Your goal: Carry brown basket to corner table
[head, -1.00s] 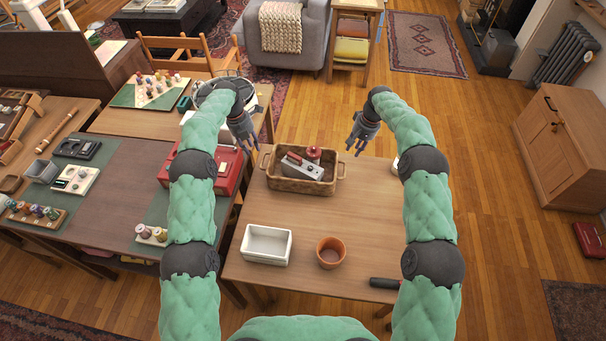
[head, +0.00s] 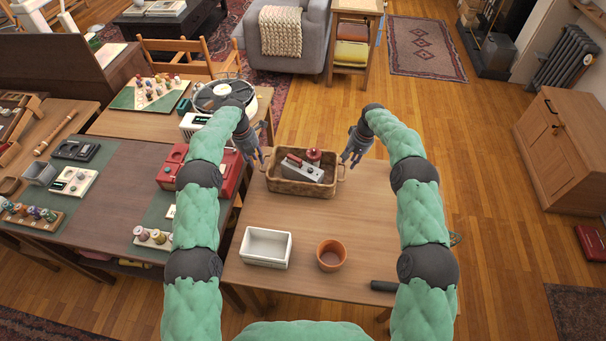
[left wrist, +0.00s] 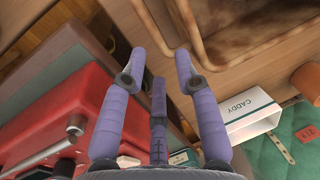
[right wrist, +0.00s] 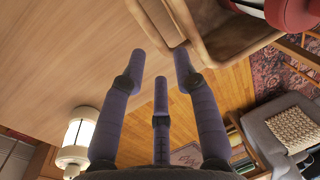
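The brown basket (head: 318,189) stands on the wooden table in front of me. A grey box-shaped item with a red handle (head: 303,168) and a round red item (head: 313,155) lie in it. My left gripper (head: 259,158) is open beside the basket's left handle. In the left wrist view its fingers (left wrist: 158,70) are spread and empty, with the basket (left wrist: 225,60) near the fingertips. My right gripper (head: 348,159) is open beside the right handle. In the right wrist view its fingers (right wrist: 160,70) are apart near the basket handle (right wrist: 160,22). I cannot tell which table is the corner table.
A white box (head: 266,248) and a terracotta pot (head: 331,255) stand nearer me on this table. A red case (head: 171,172) sits close left of my left gripper. A wooden cabinet (head: 567,150) stands far right. Open floor (head: 480,200) lies to the right.

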